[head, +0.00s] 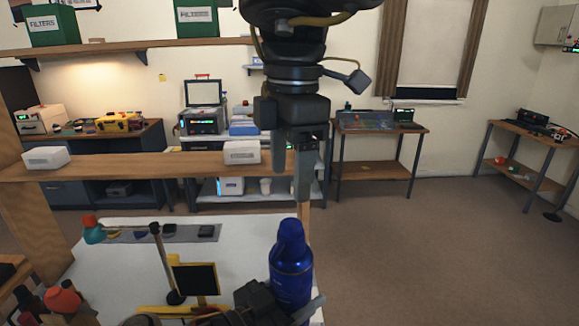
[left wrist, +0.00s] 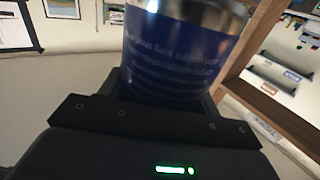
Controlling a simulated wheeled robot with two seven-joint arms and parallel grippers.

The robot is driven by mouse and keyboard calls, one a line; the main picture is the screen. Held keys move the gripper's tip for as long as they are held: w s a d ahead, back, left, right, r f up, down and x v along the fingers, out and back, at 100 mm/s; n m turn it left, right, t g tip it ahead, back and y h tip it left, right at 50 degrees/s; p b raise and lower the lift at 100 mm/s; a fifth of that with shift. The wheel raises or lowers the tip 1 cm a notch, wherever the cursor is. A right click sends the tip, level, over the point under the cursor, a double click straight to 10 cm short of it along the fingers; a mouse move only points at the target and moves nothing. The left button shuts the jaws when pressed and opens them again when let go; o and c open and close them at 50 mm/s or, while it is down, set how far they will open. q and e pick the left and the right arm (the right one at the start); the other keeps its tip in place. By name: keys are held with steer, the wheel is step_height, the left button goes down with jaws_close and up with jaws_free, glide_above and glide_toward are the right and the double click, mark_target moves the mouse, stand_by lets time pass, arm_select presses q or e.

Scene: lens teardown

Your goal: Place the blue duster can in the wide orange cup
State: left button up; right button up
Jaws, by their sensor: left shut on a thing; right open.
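The blue duster can (head: 291,272) stands roughly upright in my left gripper (head: 284,306) at the bottom of the head view. In the left wrist view the can (left wrist: 175,55) sits between the fingers, its metal rim and printed text showing. My right gripper (head: 303,178) hangs above the can, empty and apart from it; it is seen edge-on. An orange rounded thing (head: 63,299) lies at the lower left of the head view; I cannot tell whether it is the wide orange cup.
A white table (head: 120,262) lies below, with a grey mat (head: 190,233), a thin post (head: 164,262) and a black panel with yellow parts (head: 196,279). An orange and teal thing (head: 92,229) stands at its left. A wooden beam (head: 130,167) crosses behind. The floor at right is clear.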

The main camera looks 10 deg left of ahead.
mark_target(290, 222)
arm_select(q)
steer(key=shift+w, duration=0.1)
arm_select(e)
steer(key=shift+s+d, duration=0.15)
steer(key=shift+s, duration=0.3)
step_height(290, 222, down, 12)
steer(key=shift+r, duration=0.1)
steer(key=c, duration=1.3)
arm_select(q)
steer(key=o, duration=1.4)
steer(key=shift+c, duration=0.2)
arm_select(e)
steer(key=shift+c, duration=0.4)
arm_select(q)
steer(key=shift+f, duration=0.1)
